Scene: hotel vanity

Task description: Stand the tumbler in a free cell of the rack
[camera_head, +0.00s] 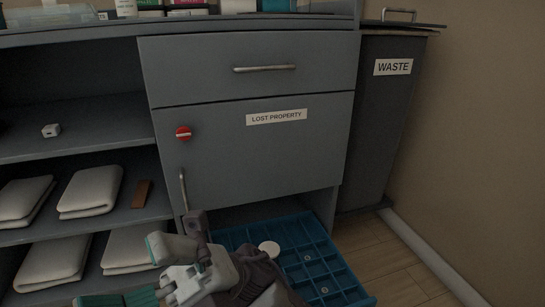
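The blue rack (345,277) lies low under the cabinet, divided into square cells. A white round thing (269,248) sits in one of its cells near the back left. I see only its top, so I cannot tell whether it is the tumbler. No other tumbler is clearly visible. Dark, grey and teal parts of my arms and a gripper (185,240) overlap at the bottom middle, in front of the rack's left part. I cannot tell which arm each part belongs to or whether the fingers are open. The rack's near left cells are hidden.
Small pale rings (324,290) show in some rack cells. The "Lost property" door (265,150), with a handle and red sign, stands above the rack. Shelves with folded towels (91,190) are left. The waste bin (385,120) is right, with bare floor below it.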

